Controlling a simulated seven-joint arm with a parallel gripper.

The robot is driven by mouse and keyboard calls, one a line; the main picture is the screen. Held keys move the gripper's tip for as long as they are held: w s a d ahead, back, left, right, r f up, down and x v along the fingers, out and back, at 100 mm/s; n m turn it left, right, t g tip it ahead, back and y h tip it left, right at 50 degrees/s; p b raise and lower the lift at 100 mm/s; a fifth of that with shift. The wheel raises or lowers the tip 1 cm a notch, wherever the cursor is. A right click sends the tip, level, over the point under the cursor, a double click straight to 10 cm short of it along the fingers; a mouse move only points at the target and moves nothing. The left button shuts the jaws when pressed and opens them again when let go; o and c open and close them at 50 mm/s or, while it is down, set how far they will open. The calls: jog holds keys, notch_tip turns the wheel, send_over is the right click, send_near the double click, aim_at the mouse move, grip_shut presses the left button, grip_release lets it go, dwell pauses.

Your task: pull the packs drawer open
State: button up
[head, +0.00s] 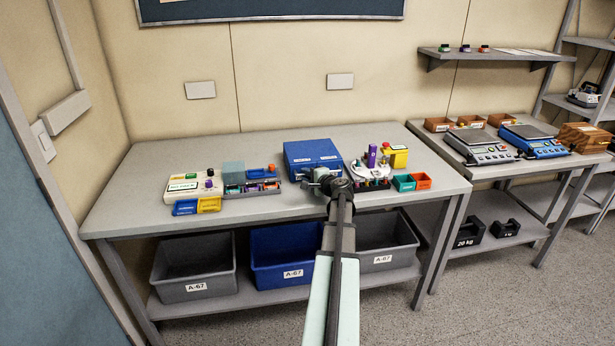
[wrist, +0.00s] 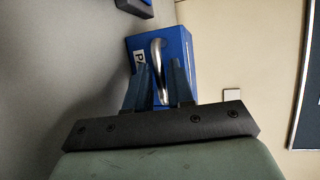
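A blue box (head: 313,152) stands on the table, near the middle of its top, with small white labels. In the wrist view its blue front (wrist: 177,50) shows part of a white label reading "PA" and a curved metal handle (wrist: 157,55). My gripper (head: 325,182) is at the front of the box. In the wrist view my gripper (wrist: 160,80) has its two fingers apart, one on each side of the handle. I cannot tell whether either finger touches it. No gap shows at the drawer.
To the left are a cream device (head: 193,187) and a rack of small coloured parts (head: 250,186). Close on the right are a white round holder (head: 370,170), a yellow box (head: 394,157) and teal and orange bins (head: 412,182). Grey and blue tubs stand below.

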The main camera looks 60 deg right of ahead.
grip_shut()
dwell(1.1)
